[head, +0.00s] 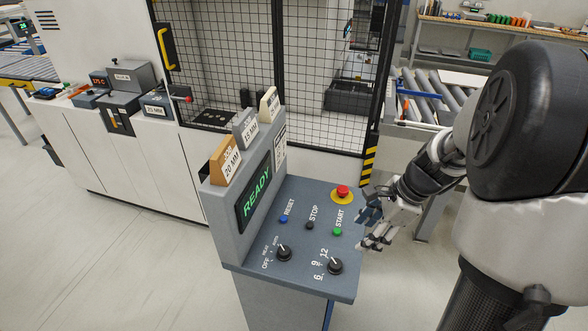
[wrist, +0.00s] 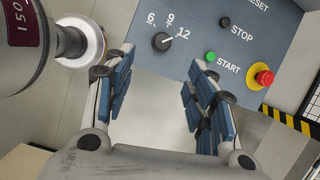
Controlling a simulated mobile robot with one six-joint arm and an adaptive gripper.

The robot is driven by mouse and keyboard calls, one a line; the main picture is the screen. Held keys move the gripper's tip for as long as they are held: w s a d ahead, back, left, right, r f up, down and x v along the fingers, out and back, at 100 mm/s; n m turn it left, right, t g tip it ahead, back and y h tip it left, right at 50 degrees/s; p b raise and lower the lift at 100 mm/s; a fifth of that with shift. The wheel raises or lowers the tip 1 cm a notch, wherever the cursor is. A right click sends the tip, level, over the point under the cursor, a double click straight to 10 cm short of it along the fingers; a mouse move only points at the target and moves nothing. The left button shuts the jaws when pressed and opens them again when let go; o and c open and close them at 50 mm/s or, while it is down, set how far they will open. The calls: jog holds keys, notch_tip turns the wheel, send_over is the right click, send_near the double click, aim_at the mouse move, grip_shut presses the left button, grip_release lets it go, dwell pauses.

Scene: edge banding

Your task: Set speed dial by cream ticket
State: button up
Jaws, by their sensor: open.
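The speed dial (head: 336,266) is a black knob at the front right of the grey control panel, marked 6, 9 and 12. In the wrist view the dial (wrist: 161,41) has its white mark pointing towards 12. The cream ticket (head: 269,104) stands at the far end of the console top; its print is too small to read.
The panel also has a second knob (head: 284,253), a blue reset button (head: 283,219), a black stop button (head: 310,226), a green start button (head: 337,231) and a red emergency stop (head: 343,192). The screen (head: 256,193) reads READY. A black mesh guard (head: 270,60) stands behind.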

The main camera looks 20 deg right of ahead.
jog(key=d+f+m, duration=0.1)
jog(key=d+m, duration=0.1)
jog(key=b, duration=0.4)
send_near(337, 264)
jog(key=x, duration=0.8)
jog(key=shift+w+f, duration=0.1)
jog(key=shift+f, duration=0.1)
jog(key=c, duration=1.1)
